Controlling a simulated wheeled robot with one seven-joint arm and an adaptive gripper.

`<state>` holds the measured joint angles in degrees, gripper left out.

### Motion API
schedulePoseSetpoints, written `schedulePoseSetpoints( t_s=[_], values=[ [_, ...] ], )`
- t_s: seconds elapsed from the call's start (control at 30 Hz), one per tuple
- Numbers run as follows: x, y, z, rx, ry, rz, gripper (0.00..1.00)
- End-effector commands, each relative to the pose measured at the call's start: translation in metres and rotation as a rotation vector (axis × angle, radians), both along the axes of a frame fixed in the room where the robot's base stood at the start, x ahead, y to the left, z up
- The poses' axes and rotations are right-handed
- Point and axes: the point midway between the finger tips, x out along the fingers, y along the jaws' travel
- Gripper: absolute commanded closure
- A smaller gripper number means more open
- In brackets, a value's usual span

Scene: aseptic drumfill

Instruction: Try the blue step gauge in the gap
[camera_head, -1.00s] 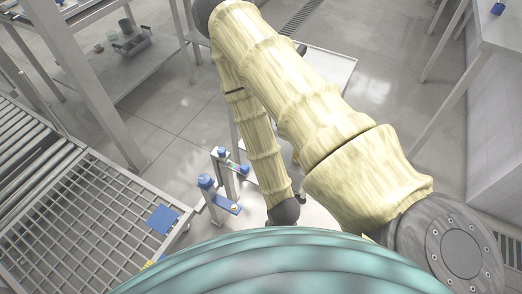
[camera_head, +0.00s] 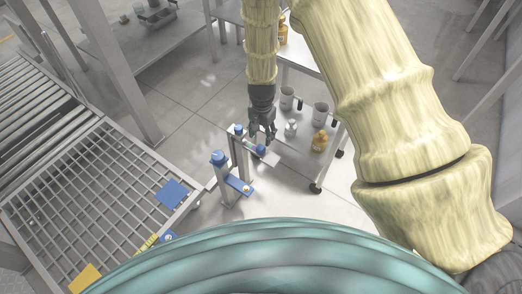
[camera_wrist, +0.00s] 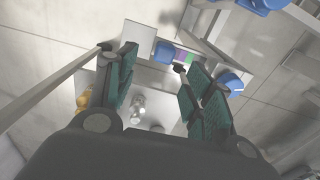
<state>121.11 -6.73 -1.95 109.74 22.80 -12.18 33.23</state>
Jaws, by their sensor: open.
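My gripper (camera_head: 264,136) is open and empty, pointing down over the right end of a small post stand. Its two fingers, with teal pads, are spread in the wrist view (camera_wrist: 143,58). A blue piece (camera_head: 261,150) sits just below the fingertips; it seems to show in the wrist view (camera_wrist: 165,50), beside a purple and green strip (camera_wrist: 186,58). Whether the fingers are around it I cannot tell. A nearer post carries a blue cap (camera_head: 218,158) and a blue ledge (camera_head: 238,186). Which blue part is the step gauge, and where the gap is, I cannot tell.
A grated table (camera_head: 100,187) at left holds a blue square plate (camera_head: 171,193) and a yellow one (camera_head: 85,278). A cart behind the stand carries metal cups (camera_head: 320,114), a small steel jar (camera_head: 291,127) and an amber bottle (camera_head: 319,141). A roller conveyor (camera_head: 33,92) lies far left.

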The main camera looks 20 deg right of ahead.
Motion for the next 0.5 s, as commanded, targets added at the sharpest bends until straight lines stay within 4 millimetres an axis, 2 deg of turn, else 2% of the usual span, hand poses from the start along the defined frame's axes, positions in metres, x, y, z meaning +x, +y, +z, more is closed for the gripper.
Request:
schedulePoseSetpoints(
  t_s=[0.17, 0.5],
  values=[
    [0.009, 0.003, -0.002, 0.009, 0.002, -0.025, 0.48],
    [0.007, 0.003, -0.053, 0.009, 0.003, -0.023, 0.48]
  ],
)
